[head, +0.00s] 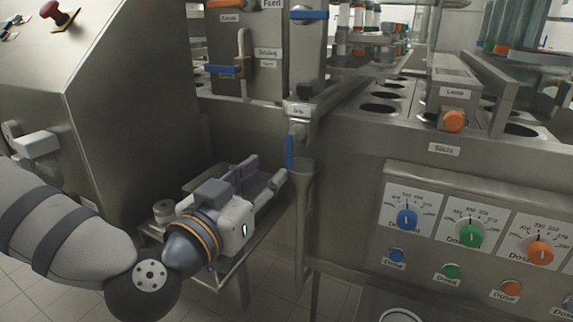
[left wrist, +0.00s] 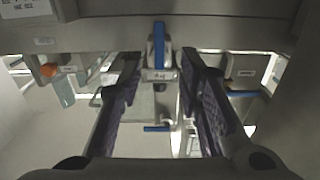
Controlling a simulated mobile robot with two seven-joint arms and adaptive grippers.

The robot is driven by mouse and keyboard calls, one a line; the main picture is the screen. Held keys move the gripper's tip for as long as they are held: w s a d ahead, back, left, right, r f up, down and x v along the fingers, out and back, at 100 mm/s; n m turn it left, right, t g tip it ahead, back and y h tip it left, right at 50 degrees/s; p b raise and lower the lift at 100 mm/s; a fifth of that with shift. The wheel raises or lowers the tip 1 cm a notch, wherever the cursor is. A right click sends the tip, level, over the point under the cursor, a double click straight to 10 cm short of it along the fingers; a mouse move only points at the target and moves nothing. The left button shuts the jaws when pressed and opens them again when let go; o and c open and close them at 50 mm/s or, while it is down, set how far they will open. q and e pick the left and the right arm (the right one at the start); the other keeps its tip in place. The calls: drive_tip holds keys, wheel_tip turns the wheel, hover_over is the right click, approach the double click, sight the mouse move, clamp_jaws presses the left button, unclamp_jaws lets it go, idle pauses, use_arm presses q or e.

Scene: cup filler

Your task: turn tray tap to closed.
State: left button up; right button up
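The tray tap (head: 291,152) has a blue lever that hangs straight down under the end of the drain channel, above a grey funnel (head: 306,172). In the left wrist view the tap's blue lever (left wrist: 159,45) shows at top centre, ahead of the gap between my fingers. My left gripper (head: 266,168) is open and empty, just left of the lever in the head view and apart from it. Its two purple-padded fingers (left wrist: 160,60) are spread in the left wrist view. My right gripper is not in view.
A steel panel with blue, green and orange knobs (head: 407,218) stands at right. Another blue-handled valve (head: 224,69) is above. A small steel shelf (head: 210,280) lies below my left gripper, and a large steel cabinet (head: 120,110) stands at left.

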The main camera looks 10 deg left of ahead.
sight(288, 156)
use_arm(q)
drive_tip(key=x, duration=0.8)
drive_tip(key=shift+w+d+f, duration=0.1)
drive_tip(key=shift+w+d, duration=0.05)
drive_tip(key=shift+w, duration=0.1)
clamp_jaws()
